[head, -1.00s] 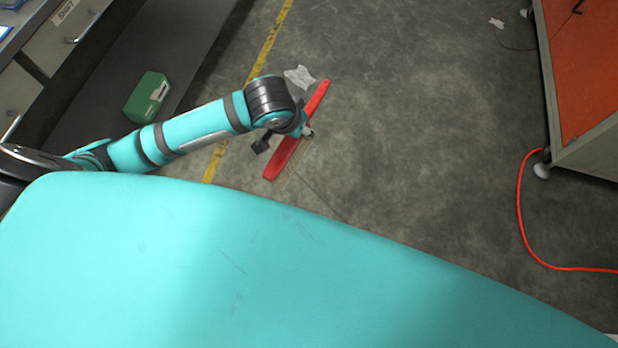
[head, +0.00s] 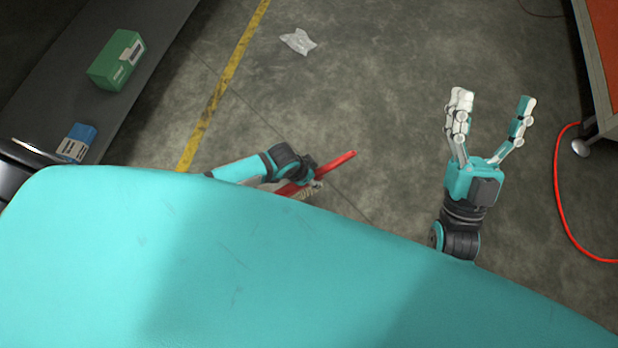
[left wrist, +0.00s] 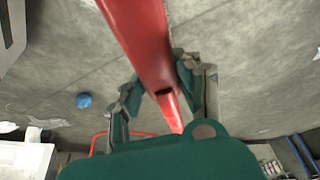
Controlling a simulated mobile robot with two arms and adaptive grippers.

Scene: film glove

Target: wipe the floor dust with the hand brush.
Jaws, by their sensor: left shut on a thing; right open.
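The hand brush (head: 342,160) has a long red body, with pale bristles showing at its lower side in the head view. My left gripper (head: 312,182) is shut on it, just beyond the edge of my teal body, which hides part of the arm and brush. In the left wrist view the red brush (left wrist: 140,38) runs between the fingers of my left gripper (left wrist: 160,85). My right gripper (head: 494,102) is open and empty above the floor at the right. The grey concrete floor (head: 370,90) looks mottled; I cannot pick out a distinct dust patch.
A crumpled pale wrapper (head: 298,41) lies on the floor near a yellow line (head: 222,90). A green box (head: 117,60) and a blue box (head: 77,142) sit on a dark shelf at left. Mid-floor is open.

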